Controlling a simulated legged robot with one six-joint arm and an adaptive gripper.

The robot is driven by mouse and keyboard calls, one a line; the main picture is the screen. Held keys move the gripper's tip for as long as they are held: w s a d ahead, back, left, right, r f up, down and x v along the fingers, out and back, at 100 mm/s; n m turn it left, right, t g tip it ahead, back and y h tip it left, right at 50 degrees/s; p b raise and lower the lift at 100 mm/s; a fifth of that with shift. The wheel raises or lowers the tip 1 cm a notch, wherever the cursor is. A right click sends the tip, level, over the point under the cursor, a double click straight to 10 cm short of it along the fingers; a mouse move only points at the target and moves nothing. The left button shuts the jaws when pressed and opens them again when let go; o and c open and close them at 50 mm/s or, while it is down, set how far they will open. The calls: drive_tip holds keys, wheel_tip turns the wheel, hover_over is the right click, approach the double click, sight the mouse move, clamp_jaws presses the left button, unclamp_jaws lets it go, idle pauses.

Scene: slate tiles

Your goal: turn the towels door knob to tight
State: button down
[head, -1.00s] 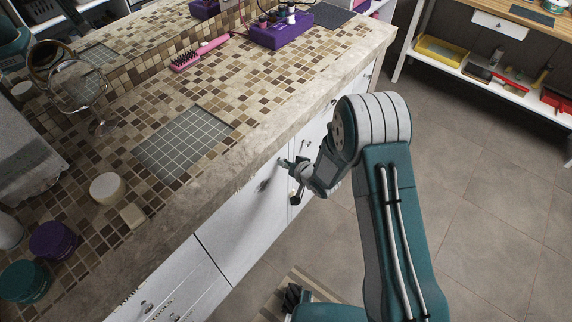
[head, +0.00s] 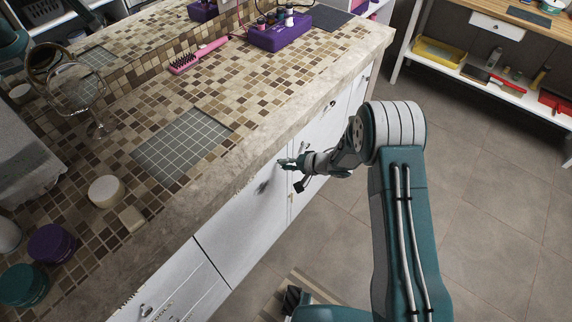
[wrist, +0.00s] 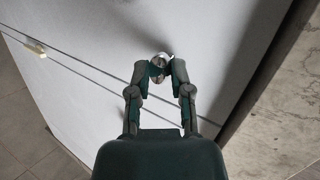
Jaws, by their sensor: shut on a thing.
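The door knob is a small shiny metal knob (wrist: 160,59) on a white cabinet door (wrist: 105,30). In the wrist view my gripper (wrist: 160,70) has its two fingers closed around the knob, one on each side. In the head view my gripper (head: 285,163) is at the cabinet front (head: 243,222), just under the counter edge, and the fingers hide most of the knob there. The label by this knob is not readable in either view.
The stone counter edge (head: 215,165) overhangs the cabinet close to my gripper. A drawer with a knob (head: 146,311) and lettering is at lower left. Another knob (wrist: 36,47) shows at left in the wrist view. The tiled floor (head: 480,215) at right is clear.

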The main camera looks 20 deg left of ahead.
drive_tip(key=shift+w+d+f, duration=0.1)
drive_tip(key=shift+w+d, duration=0.05)
idle(0.4)
drive_tip(key=c, duration=0.5)
unclamp_jaws()
drive_tip(key=shift+c, duration=0.2)
drive_tip(key=v, duration=1.2)
drive_tip(key=shift+w, duration=0.2)
drive_tip(key=shift+f, duration=0.1)
